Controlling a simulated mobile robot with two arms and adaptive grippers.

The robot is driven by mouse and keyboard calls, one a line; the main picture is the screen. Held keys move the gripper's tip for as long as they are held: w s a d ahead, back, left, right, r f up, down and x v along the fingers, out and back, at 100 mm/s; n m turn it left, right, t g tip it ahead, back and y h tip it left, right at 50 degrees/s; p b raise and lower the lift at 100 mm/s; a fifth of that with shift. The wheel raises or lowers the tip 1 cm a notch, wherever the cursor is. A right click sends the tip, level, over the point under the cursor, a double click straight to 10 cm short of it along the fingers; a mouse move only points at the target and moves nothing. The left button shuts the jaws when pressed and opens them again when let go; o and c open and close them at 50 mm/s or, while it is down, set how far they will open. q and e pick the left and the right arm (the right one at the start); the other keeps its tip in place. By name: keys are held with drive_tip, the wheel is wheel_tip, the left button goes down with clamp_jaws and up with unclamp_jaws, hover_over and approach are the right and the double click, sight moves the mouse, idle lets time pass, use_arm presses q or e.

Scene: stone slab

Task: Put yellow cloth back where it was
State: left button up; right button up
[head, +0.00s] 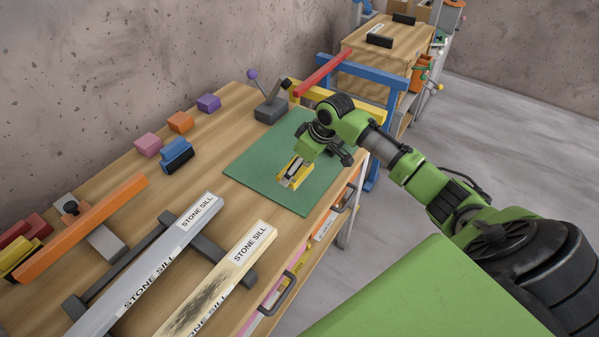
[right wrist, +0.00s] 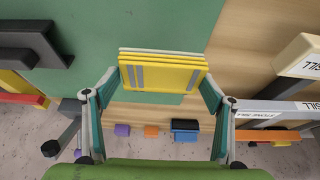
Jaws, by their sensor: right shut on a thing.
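The yellow cloth (head: 283,182) is a folded stack with grey stripes. In the right wrist view the cloth (right wrist: 165,77) sits between the two fingers of my right gripper (right wrist: 160,84), which press its left and right edges. In the head view my right gripper (head: 294,172) points down over the green mat (head: 245,165) with the cloth at its fingertips. Whether the cloth touches the mat or hangs just above it I cannot tell. The gripper hides part of the cloth in the head view. My left gripper is not in view.
Two stone sills, one grey (head: 150,262) and one stained cream (head: 222,285), lie on dark supports at the front. Purple, orange, pink and blue blocks (head: 177,155) line the wall side. A grey lever tool (head: 270,108) stands at the mat's back edge. The mat's left part is clear.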

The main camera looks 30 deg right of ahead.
sight(300, 175)
drive_tip(key=shift+w+d+f, duration=0.35)
drive_tip(key=shift+f, duration=0.25)
drive_tip(key=shift+w+d+f, duration=0.35)
drive_tip(key=shift+f, duration=0.25)
drive_tip(key=shift+f+p, duration=0.3)
drive_tip(key=shift+f, duration=1.15)
drive_tip(key=shift+f, duration=0.15)
drive_tip(key=o, duration=1)
drive_tip(key=b+v, duration=0.1)
drive_tip(key=v, duration=1.1)
drive_tip(key=shift+s, duration=0.1)
